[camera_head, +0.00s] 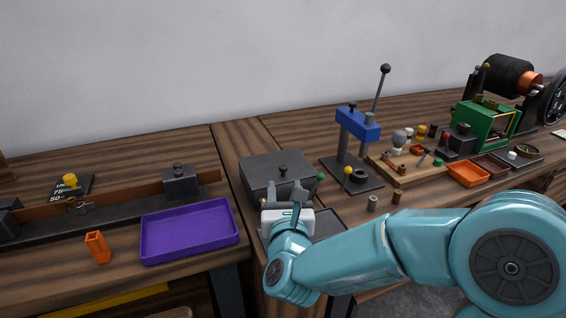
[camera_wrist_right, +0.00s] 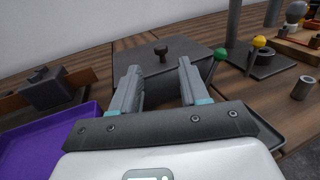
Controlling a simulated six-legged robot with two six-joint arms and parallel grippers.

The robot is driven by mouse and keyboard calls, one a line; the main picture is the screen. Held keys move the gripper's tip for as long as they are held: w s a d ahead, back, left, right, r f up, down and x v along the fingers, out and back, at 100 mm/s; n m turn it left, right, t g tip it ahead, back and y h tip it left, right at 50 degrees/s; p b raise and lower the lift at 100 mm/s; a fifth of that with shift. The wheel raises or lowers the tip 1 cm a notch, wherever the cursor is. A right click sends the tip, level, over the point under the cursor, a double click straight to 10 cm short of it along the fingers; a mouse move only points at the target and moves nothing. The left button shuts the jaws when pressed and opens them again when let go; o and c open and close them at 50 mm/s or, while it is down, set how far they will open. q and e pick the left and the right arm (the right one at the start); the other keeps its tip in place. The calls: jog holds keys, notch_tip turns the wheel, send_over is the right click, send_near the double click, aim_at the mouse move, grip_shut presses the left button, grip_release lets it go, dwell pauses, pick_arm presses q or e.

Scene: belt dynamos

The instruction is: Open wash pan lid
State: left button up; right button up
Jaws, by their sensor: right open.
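The wash pan is a dark grey box in the middle of the head view, with a flat lid (camera_head: 262,163) lying on it. A small dark knob (camera_head: 283,169) stands up from the lid; it also shows in the wrist view (camera_wrist_right: 161,51). My right gripper (camera_head: 286,194) is at the near side of the pan, its fingers pointing toward the knob. In the right wrist view the fingers (camera_wrist_right: 160,66) are spread and empty, with the knob beyond the tips and between them. The gripper hides part of the pan's front. My left gripper is not in view.
A purple tray (camera_head: 188,246) lies to the left. A blue-headed press (camera_head: 358,124) with a tall lever stands right of the pan. A green ball (camera_head: 320,177) is close by the lid's right side. A dark shallow tray (camera_head: 326,226) shows beside my gripper.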

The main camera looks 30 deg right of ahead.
aim_at(283, 170)
jog(key=p+x, duration=0.1)
jog(key=x, duration=0.8)
jog(key=shift+p, duration=0.3)
grip_shut()
